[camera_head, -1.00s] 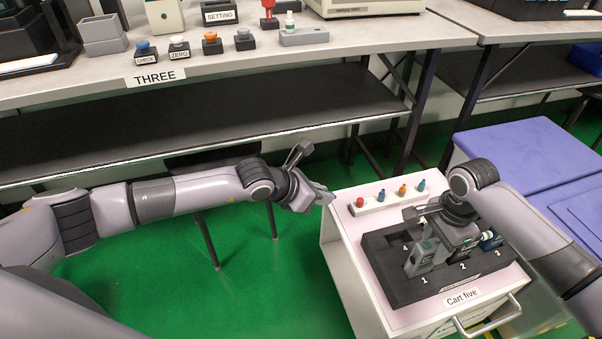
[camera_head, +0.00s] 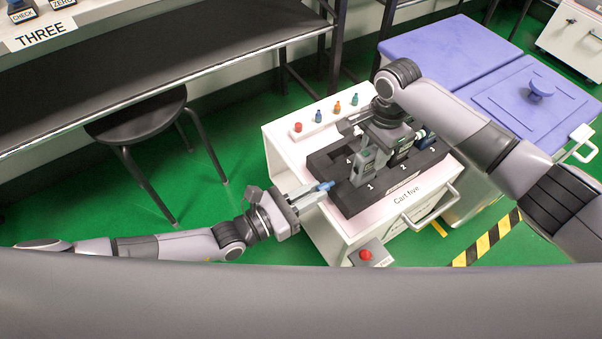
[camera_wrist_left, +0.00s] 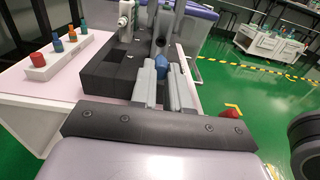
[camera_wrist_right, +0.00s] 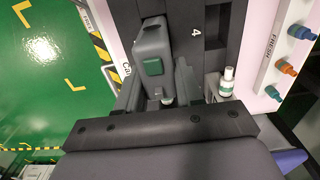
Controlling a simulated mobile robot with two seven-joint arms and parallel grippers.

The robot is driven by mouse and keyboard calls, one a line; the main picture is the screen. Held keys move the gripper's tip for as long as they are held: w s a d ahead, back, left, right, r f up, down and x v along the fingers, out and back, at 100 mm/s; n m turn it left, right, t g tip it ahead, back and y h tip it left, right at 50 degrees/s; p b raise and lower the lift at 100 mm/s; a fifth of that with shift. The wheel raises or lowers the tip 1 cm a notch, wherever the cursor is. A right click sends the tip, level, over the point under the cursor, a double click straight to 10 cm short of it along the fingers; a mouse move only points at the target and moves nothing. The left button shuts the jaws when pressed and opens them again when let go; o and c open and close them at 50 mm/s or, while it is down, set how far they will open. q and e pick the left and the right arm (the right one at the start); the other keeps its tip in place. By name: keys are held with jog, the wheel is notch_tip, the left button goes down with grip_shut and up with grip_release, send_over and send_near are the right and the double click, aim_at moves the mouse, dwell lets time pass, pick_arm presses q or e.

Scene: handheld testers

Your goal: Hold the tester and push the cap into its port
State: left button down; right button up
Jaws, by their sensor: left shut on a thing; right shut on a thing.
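My left gripper (camera_head: 311,194) is shut on a blue cap (camera_head: 325,187), which pokes out past its fingertips at the left side of the black tray (camera_head: 343,205). The blue cap also shows between the fingers in the left wrist view (camera_wrist_left: 160,63). My right gripper (camera_head: 376,143) is shut on a grey tester (camera_head: 363,164) at the slot marked 1. The cap and tester are apart.
The tray sits on a white cart labelled Cart five. A white rack (camera_head: 325,118) of several coloured caps stands at its back. A red button (camera_head: 365,255) is at the cart's front. A black stool (camera_head: 140,118) stands left.

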aim_at(329, 184)
pick_arm(q)
jog(key=shift+s, duration=0.1)
dwell(0.3)
jog(key=shift+x, duration=2.25)
jog(key=shift+x, duration=1.7)
jog(key=c, duration=1)
grip_release()
jog(key=shift+c, duration=0.2)
jog(key=shift+s+a, duration=0.1)
jog(key=shift+s+a, duration=0.25)
jog(key=shift+a, duration=0.2)
jog(key=v, duration=1)
jog(key=shift+s+a, duration=0.25)
jog(key=shift+a, duration=0.1)
